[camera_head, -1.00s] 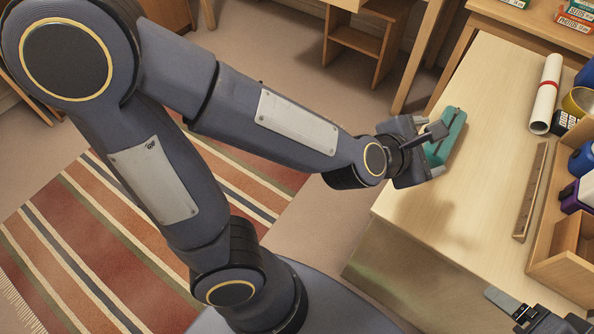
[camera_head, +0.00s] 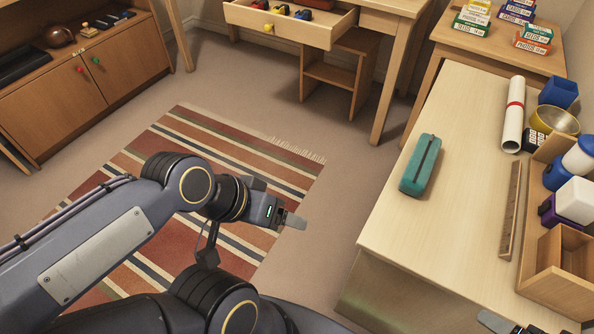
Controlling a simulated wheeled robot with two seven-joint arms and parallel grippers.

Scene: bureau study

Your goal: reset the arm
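My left arm comes in from the left with its elbow bent. Its gripper (camera_head: 287,219) hangs over the striped rug and floor, left of the desk and apart from it. It is seen nearly edge-on, so the gap between its fingers is not clear; no held object shows. My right gripper (camera_head: 500,324) shows only in part at the bottom right edge, by the desk's front, and the rest is cut off. A teal pencil case (camera_head: 420,166) lies on the light wood desk (camera_head: 455,215), near its left edge, with no gripper touching it.
A ruler (camera_head: 510,210), a rolled white paper with a red band (camera_head: 514,113) and a wooden organizer (camera_head: 556,283) are on the desk's right. An open drawer (camera_head: 290,24) is at the back. Floor between rug (camera_head: 270,150) and desk is clear.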

